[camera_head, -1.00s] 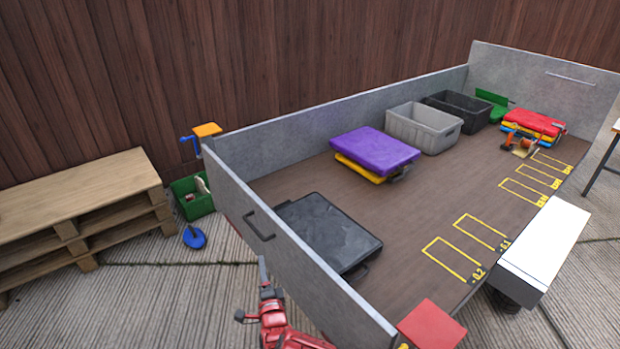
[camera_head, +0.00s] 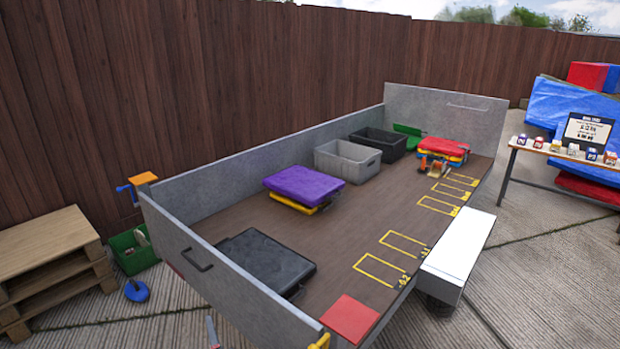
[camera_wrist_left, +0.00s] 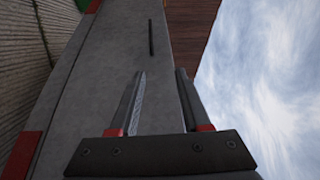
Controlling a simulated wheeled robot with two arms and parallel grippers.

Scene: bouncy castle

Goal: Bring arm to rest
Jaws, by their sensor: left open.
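My left gripper shows only as a fingertip sliver (camera_head: 212,332) at the bottom edge of the head view, in front of the near end wall (camera_head: 225,285) of the trailer. In the left wrist view my left gripper (camera_wrist_left: 160,75) has its two dark fingers apart with nothing between them. The grey trailer wall (camera_wrist_left: 95,80) with a dark handle lies beyond them. Whether the fingers touch the wall I cannot tell. The rest of my left arm is out of the head view. My right gripper is not in view.
The trailer bed (camera_head: 340,225) carries a black case (camera_head: 262,262), a purple case (camera_head: 302,186), a grey crate (camera_head: 346,162) and a black crate (camera_head: 378,142). Pallets (camera_head: 45,255) stand left, beside a green bin (camera_head: 132,252). A table (camera_head: 560,157) stands right.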

